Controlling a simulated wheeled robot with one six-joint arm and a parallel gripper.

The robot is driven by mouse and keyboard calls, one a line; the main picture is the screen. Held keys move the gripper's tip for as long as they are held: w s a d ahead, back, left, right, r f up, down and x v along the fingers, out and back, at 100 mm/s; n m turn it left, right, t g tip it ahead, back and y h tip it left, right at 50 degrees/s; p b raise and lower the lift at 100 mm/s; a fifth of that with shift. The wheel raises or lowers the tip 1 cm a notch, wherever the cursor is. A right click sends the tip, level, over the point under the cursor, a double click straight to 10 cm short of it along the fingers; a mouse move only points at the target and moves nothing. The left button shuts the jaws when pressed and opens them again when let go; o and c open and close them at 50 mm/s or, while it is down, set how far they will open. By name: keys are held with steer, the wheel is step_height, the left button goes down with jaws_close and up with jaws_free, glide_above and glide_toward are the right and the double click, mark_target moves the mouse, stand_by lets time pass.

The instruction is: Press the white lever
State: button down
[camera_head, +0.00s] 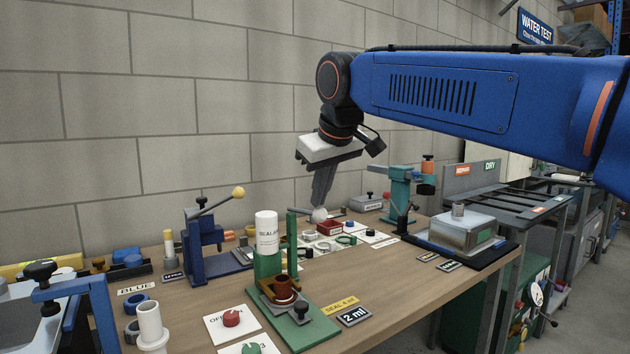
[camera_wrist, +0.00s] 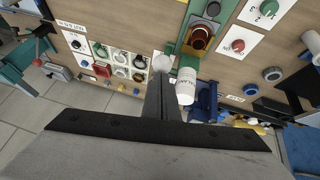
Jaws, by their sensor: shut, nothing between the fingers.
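My gripper (camera_head: 321,203) points down over the far side of the wooden workbench, fingers shut and empty. A pale white rounded piece (camera_head: 319,214) is right at the fingertips. It also shows just beyond the fingers (camera_wrist: 157,95) in the wrist view, as a white round end (camera_wrist: 162,63). It may be the white lever; its shaft is hidden, and I cannot tell whether the fingers touch it. A blue press (camera_head: 204,243) to the left carries a pale grey lever (camera_head: 217,203) with a yellow knob, apart from my gripper.
A white labelled bottle (camera_head: 267,234) sits on a green dispenser stand (camera_head: 297,318) left of and nearer than my gripper. Small rings and trays lie around the fingertips. The front right bench top is clear.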

steer(key=f, duration=0.1)
steer(key=t, duration=0.1)
steer(key=s+f+y, duration=0.1)
steer(key=shift+d+f+t, duration=0.3)
steer(key=shift+d+f, duration=0.05)
steer(key=shift+s+d+f+t+y, duration=0.1)
steer(key=shift+f+t+y, duration=0.2)
steer(key=shift+f, duration=0.25)
steer(key=shift+s+d+f+t+y, duration=0.1)
steer(key=shift+f+t+y, duration=0.1)
steer(key=shift+f+t, duration=0.25)
steer(key=shift+f, duration=1.2)
steer(key=r, duration=0.2)
steer(key=s+r, duration=0.1)
steer(key=r, duration=0.1)
steer(key=shift+s+a+r, duration=0.1)
steer(key=shift+s+r, duration=0.05)
steer(key=shift+r, duration=0.2)
glide_toward(322, 220)
steer(key=v, duration=0.3)
steer(key=shift+s+a+r, duration=0.2)
steer(key=shift+s, duration=0.1)
